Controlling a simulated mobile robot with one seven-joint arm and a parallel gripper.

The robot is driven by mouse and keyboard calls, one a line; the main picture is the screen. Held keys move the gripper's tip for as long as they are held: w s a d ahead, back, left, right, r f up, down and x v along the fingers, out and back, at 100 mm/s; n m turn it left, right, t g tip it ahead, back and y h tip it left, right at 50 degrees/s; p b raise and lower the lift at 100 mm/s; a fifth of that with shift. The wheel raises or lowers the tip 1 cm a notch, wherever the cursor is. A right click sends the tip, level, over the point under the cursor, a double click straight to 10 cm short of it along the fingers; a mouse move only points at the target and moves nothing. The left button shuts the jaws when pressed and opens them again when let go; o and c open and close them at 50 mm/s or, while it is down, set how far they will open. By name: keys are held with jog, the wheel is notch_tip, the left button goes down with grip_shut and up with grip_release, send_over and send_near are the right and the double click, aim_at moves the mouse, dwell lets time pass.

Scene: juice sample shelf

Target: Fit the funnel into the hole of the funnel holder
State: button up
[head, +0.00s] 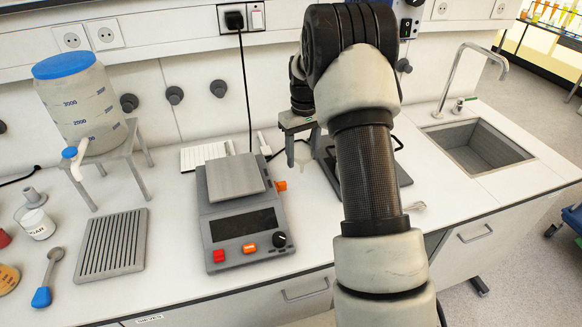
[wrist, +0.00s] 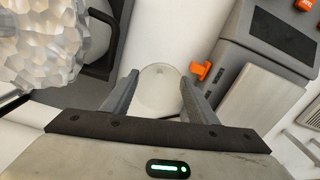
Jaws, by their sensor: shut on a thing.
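My gripper (head: 301,146) is over the counter to the right of the balance, fingers pointing down. In the wrist view its two fingers (wrist: 160,80) close on the sides of a pale, translucent round funnel (wrist: 160,93). The funnel also shows faintly between the fingers in the head view (head: 300,157). Its spout is hard to make out. A dark grey stand with a flat base (head: 398,172), possibly the funnel holder, stands just right of the gripper, partly hidden behind my arm. I cannot see its hole. The funnel appears apart from it.
A blue-lidded tank (head: 85,100), a slotted grey rack (head: 112,245) and small items lie farther left. A sink (head: 478,148) is at the right.

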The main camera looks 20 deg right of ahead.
aim_at(302, 166)
jog(key=shift+f, duration=2.3)
jog(key=shift+f, duration=0.2)
jog(key=o, duration=1)
jog(key=shift+r, duration=0.1)
